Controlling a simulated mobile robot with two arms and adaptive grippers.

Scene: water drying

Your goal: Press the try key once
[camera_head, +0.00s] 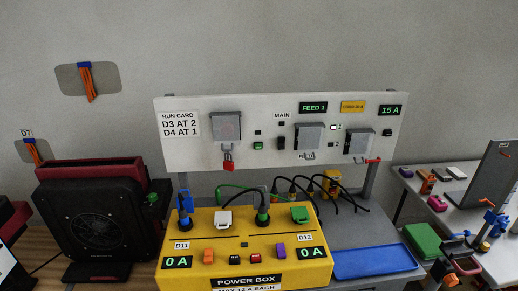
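No key reads clearly as the try key; the lettering on the small keys is too small to read. On the front of the yellow power box (217,279) there are a black key (234,258) and a red key (255,256), both with tiny marks. The white wall panel (240,103) has a small green button (258,146), a black switch (281,143) under MAIN and a dark switch (387,132) below the 15 A display (391,110). Neither of my grippers is in view.
A black fan unit (95,222) stands left of the power box. Plugs and black cables (320,190) rise behind the box. A blue tray (375,262) lies to its right.

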